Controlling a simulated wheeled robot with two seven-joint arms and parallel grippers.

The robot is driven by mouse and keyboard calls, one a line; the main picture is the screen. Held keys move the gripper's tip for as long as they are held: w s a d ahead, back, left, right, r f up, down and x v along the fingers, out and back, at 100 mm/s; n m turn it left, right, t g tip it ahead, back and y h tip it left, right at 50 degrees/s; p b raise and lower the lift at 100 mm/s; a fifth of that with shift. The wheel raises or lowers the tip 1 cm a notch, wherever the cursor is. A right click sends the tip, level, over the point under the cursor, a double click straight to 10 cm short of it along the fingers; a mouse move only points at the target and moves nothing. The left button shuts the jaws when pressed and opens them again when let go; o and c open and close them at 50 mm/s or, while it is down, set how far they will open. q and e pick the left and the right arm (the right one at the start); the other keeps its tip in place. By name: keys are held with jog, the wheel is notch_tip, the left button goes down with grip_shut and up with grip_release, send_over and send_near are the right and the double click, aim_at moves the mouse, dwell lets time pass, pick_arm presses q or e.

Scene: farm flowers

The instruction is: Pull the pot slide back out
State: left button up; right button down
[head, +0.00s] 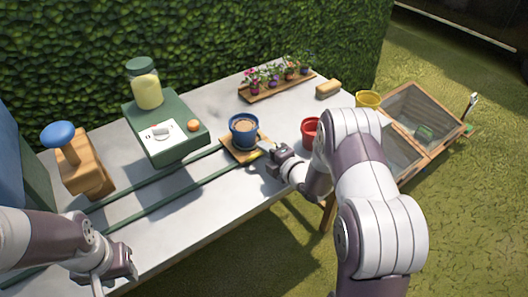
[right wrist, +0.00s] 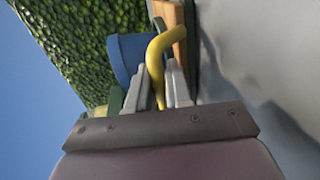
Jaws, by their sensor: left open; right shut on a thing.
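The pot slide is a wooden carriage (head: 236,156) on two green rails (head: 150,208), and it sits at their right end. A blue pot (head: 243,131) filled with brown soil stands on it; the pot also shows in the right wrist view (right wrist: 128,52). My right gripper (head: 268,152) is shut on the slide's yellow handle (right wrist: 155,60), which stands between its fingers in the right wrist view. The wooden carriage shows there at the upper right (right wrist: 172,30). My left gripper (head: 124,268) is open and empty near the table's front left edge.
A green box (head: 185,152) with a jar (head: 146,88) on top stands left of the pot. A wooden press with a blue knob (head: 60,136) is at the far left. A red pot (head: 310,130) is right of my right gripper. A flower tray (head: 283,90) is at the back.

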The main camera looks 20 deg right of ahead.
jog(key=shift+w+d+r, duration=0.1)
jog(key=shift+d+r, duration=0.05)
jog(key=c, duration=1.2)
grip_release()
jog(key=shift+w+d+f, duration=0.1)
jog(key=shift+f, duration=0.1)
jog(key=v, duration=1.2)
jog(key=shift+s+d, duration=0.15)
jog(key=shift+s, duration=0.15)
